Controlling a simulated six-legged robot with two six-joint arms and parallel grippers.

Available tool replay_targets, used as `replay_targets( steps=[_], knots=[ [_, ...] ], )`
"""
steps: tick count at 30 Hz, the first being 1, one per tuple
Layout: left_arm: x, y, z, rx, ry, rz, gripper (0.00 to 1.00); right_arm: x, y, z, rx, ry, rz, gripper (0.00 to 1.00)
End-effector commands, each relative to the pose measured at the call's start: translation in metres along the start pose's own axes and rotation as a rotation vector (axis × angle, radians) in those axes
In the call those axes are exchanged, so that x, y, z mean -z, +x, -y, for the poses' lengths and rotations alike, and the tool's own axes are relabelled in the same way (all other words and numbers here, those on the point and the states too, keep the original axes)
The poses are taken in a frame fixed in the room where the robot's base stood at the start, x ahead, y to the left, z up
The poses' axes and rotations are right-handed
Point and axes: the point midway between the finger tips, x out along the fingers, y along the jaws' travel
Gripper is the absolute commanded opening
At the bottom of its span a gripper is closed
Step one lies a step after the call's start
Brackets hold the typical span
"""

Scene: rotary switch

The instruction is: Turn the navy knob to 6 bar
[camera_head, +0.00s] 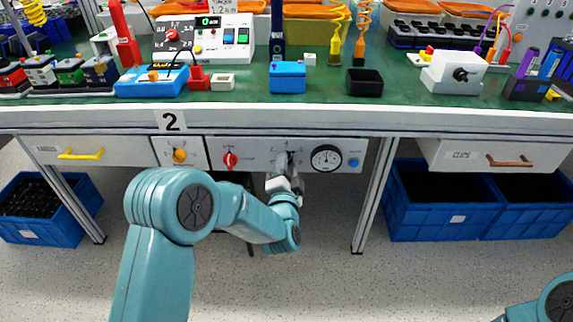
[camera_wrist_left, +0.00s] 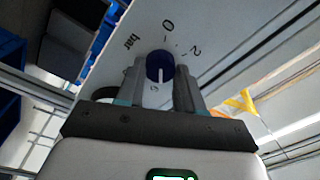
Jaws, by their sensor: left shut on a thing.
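The navy knob (camera_head: 290,156) is on the white panel under the bench, left of the round gauge (camera_head: 326,158). In the left wrist view the navy knob (camera_wrist_left: 159,64) sits between the two fingers of my left gripper (camera_wrist_left: 160,82), which is shut on it. The knob's white pointer line points down in that view, toward a small digit that looks like a 6. The marks 0, 2 and "bar" show around it; the right finger hides part of the scale. In the head view my left gripper (camera_head: 287,168) mostly covers the knob. My right gripper is out of view.
A red knob (camera_head: 230,160) and a blue button (camera_head: 353,162) are on the same panel. A drawer (camera_head: 90,151) and blue crates (camera_head: 440,205) flank the space below the bench. The floor in front is clear.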

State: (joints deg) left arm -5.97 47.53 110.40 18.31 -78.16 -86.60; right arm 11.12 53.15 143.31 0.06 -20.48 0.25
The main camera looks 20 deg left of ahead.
Motion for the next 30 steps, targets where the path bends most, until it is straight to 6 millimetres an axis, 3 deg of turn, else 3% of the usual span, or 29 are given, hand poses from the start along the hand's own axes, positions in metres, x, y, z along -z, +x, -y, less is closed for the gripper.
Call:
replay_targets(
  steps=[12,28,29,30],
  knots=[
    [-0.0011,-0.0004,-0.0005,-0.013,0.176,-0.007,0.06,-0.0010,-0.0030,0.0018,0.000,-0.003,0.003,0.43],
    [-0.0013,-0.0004,-0.0007,-0.014,0.198,-0.009,0.06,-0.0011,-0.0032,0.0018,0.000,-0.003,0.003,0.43],
    [-0.0013,-0.0004,-0.0007,-0.014,0.198,-0.009,0.40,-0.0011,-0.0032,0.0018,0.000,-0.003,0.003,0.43],
    [-0.0013,-0.0004,-0.0007,-0.014,0.198,-0.009,0.53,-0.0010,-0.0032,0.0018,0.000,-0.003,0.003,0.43]
  ],
)
